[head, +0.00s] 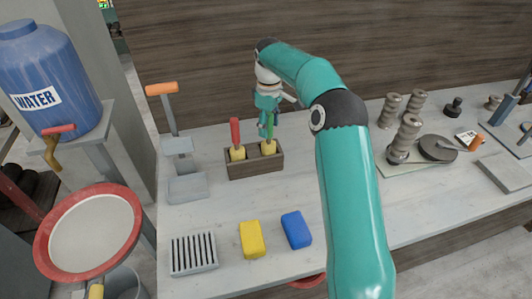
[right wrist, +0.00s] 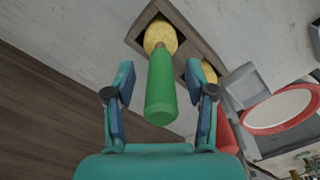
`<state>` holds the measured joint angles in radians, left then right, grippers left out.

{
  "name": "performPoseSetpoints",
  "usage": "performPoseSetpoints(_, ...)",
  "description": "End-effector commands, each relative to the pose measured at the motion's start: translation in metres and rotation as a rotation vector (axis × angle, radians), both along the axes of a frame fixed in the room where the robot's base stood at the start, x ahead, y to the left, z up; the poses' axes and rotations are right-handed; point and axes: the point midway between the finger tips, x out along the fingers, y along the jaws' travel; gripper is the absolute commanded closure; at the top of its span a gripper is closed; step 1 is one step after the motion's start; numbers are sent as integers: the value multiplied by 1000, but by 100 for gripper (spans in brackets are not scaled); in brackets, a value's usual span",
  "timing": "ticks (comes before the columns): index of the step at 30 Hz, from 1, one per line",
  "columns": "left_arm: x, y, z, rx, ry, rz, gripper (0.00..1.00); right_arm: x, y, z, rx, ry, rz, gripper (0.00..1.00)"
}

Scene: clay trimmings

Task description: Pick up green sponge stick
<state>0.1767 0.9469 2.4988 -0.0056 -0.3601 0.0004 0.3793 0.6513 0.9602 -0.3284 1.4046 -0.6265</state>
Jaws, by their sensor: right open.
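The green sponge stick (head: 270,128) stands in the right part of a small wooden holder (head: 256,167), its yellow sponge end down. In the right wrist view its green handle (right wrist: 161,90) points toward me, with the yellow sponge (right wrist: 160,36) in the holder's opening (right wrist: 192,30). My right gripper (head: 268,127) is above the holder at the green handle. In the right wrist view its open fingers (right wrist: 162,95) stand on either side of the handle, with gaps on both sides. My left gripper is not in view.
A red-handled sponge stick (head: 235,135) stands in the holder's left part, beside the green one. A yellow sponge (head: 252,239), a blue sponge (head: 296,230) and a slotted grey block (head: 194,254) lie nearer on the table. An orange-handled stand (head: 185,187) is left of the holder.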

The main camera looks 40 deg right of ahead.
Motion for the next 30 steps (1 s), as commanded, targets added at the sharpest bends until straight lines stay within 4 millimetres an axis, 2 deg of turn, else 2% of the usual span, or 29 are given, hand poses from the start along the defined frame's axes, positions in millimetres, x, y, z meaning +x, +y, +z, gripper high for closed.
performPoseSetpoints(3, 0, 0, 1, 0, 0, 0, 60, 0, 0, 1, 0, 0, 1, 46)
performPoseSetpoints(13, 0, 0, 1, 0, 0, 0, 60, 1, 1, 1, 0, 0, 2, 100)
performPoseSetpoints(23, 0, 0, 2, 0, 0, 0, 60, 1, 1, 2, 0, 0, 2, 100)
performPoseSetpoints(30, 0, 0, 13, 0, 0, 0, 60, 1, 1, 14, 0, 0, 1, 100)
